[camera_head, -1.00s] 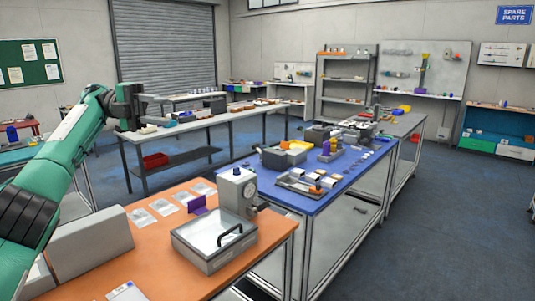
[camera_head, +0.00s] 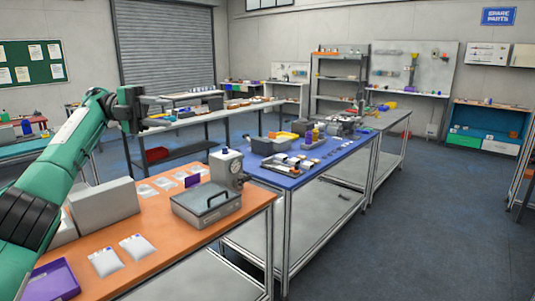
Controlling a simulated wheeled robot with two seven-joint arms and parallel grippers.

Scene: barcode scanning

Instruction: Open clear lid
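A grey box with a clear lid (camera_head: 206,198) sits on the orange table near its right edge. The lid lies flat and closed, with a black bar handle (camera_head: 219,196) on it. My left gripper (camera_head: 146,109) is raised at the upper left, well apart from the box and behind it in the picture. It is small and dark against the cluttered background, so I cannot tell if its fingers are apart.
A grey device with a dial (camera_head: 226,167) stands right behind the box. The orange table (camera_head: 180,238) also bears clear bags (camera_head: 138,246), a purple tray (camera_head: 50,281) and a light grey block (camera_head: 104,204). A blue table (camera_head: 312,175) with parts adjoins it. The floor at right is clear.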

